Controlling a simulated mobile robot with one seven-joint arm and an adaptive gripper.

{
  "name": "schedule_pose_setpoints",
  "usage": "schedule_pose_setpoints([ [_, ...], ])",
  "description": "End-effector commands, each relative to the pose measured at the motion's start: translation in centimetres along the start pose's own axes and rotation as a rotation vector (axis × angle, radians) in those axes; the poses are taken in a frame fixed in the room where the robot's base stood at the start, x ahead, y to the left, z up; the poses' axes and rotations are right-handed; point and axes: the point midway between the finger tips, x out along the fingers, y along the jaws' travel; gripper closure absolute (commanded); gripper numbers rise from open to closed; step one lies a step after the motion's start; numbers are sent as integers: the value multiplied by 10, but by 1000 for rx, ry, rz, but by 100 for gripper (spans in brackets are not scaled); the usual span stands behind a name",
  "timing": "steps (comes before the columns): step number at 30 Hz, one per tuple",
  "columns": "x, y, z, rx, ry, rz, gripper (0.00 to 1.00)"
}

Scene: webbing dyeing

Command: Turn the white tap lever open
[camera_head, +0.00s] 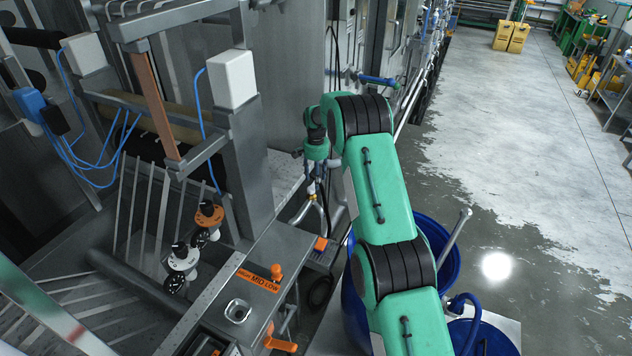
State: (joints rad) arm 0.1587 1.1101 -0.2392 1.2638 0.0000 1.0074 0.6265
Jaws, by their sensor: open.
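My green arm reaches up from the lower right and bends down at its far end. My gripper (318,166) is small in view, pointing down beside the grey machine's right side. It is open, and I make out nothing held in it. Pipes and hoses (319,203) with small coloured parts lie just below it. I cannot clearly pick out a white tap lever there; it may be hidden or too small to tell. I cannot tell whether my gripper touches any of these fittings.
A blue-handled fitting (378,81) sits behind my arm. Blue barrels (437,240) stand beside and below my arm, with a pale rod (455,236) rising from them. An orange-labelled machine panel (259,280) is at lower centre. The floor (530,150) at right is open and partly wet.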

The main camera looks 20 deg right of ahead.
Motion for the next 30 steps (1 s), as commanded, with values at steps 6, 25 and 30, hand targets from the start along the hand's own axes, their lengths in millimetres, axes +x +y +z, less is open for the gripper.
schedule_pose_setpoints([
  [6,18,0,0,0,-1,1,50],
  [25,22,0,0,0,1,-1,92],
  [30,22,-1,0,0,2,-2,100],
])
